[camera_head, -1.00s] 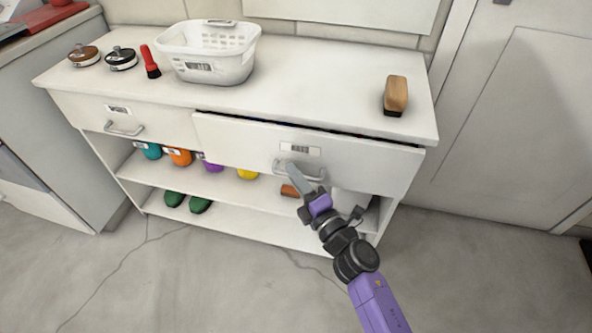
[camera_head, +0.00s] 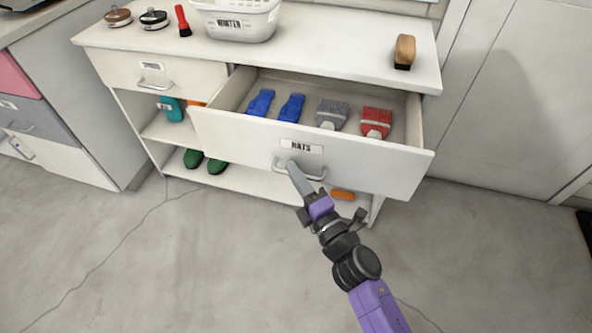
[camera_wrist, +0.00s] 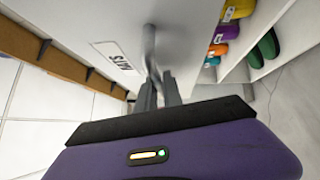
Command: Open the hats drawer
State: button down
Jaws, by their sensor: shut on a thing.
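The hats drawer (camera_head: 350,161) is the right drawer of the white cabinet, with a "HATS" label (camera_head: 301,146) on its front. It is pulled well out, and its inside shows two blue items (camera_head: 276,104), a grey knit hat (camera_head: 332,114) and a red knit hat (camera_head: 376,122). My gripper (camera_head: 292,166) is shut on the left part of the drawer's metal handle (camera_head: 315,174). In the wrist view the fingers (camera_wrist: 158,88) close around the handle bar (camera_wrist: 150,45), beside the label (camera_wrist: 118,55).
The left drawer (camera_head: 160,74) is shut. On the cabinet top stand a white "WINTER" basket (camera_head: 235,22), a wooden brush (camera_head: 404,52), a red brush (camera_head: 183,20) and two round tins. Green shoes (camera_head: 205,162) sit on the lower shelf. The floor in front is clear.

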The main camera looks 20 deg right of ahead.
jog(key=shift+s+f, duration=0.1)
jog(key=c, duration=1.5)
grip_release()
jog(key=r+v, duration=0.1)
jog(key=v, duration=0.6)
jog(key=shift+s+f, duration=0.4)
jog(key=shift+f, duration=0.05)
